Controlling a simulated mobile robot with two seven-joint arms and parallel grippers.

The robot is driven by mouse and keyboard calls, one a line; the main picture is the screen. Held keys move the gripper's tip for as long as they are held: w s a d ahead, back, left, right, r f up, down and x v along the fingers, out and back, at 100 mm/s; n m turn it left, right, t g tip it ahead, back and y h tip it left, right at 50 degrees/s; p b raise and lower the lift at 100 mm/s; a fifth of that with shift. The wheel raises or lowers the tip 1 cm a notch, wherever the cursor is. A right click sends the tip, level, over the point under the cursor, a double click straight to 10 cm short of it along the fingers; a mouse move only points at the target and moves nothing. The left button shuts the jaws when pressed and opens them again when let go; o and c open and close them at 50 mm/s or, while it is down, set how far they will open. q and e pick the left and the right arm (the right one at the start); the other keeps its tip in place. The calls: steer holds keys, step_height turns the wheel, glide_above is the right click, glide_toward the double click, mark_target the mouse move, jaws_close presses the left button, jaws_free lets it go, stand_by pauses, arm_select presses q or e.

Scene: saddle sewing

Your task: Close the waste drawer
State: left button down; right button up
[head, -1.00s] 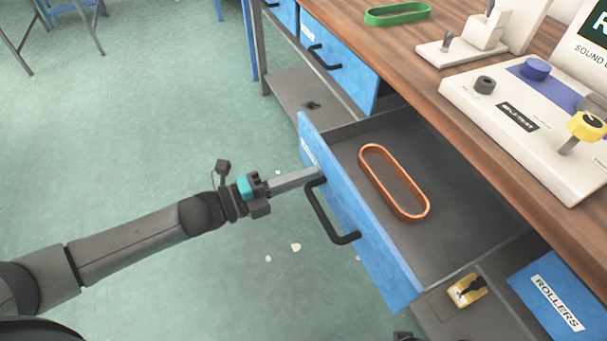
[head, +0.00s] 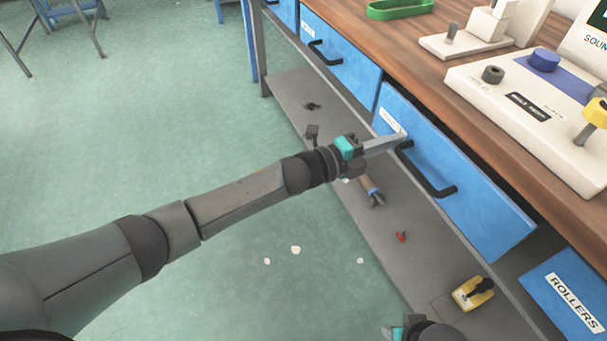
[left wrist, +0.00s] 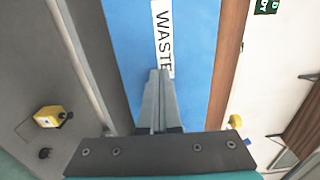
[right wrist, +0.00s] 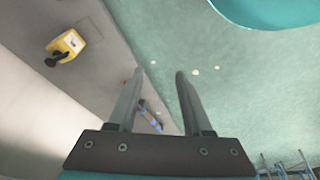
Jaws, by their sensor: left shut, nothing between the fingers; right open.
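The waste drawer (head: 455,180) is a blue front with a black bar handle (head: 428,172) under the wooden bench top. It stands nearly flush with the bench, and its inside is hidden in the head view. Its WASTE label shows in the left wrist view (left wrist: 163,38). My left gripper (head: 402,136) is shut and empty, its fingertips at the drawer front by the label and the upper end of the handle. My right gripper (right wrist: 157,75) is open and empty, low near the bottom shelf; only a part of it shows at the lower edge of the head view.
A drawer labelled ROLLERS (head: 565,290) is to the right and another blue drawer (head: 340,58) to the left. The lower shelf (head: 330,130) holds a yellow tool (head: 472,293) and small items. A machine (head: 530,100) stands on the bench. The green floor is open at left.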

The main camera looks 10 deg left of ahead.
arm_select(q)
steer(key=x, duration=0.3)
steer(key=shift+r+b, duration=0.1)
steer(key=shift+b, duration=0.3)
arm_select(e)
steer(key=shift+w+a+r+t, duration=0.1)
steer(key=shift+w+r+t, duration=0.05)
steer(key=shift+r, duration=0.5)
steer(key=shift+w+a+r+t, duration=0.1)
steer(key=shift+w+r+t, duration=0.05)
steer(key=shift+r, duration=0.45)
arm_select(q)
steer(key=shift+r, duration=0.1)
steer(key=shift+a, duration=0.15)
arm_select(e)
steer(key=shift+s, duration=0.1)
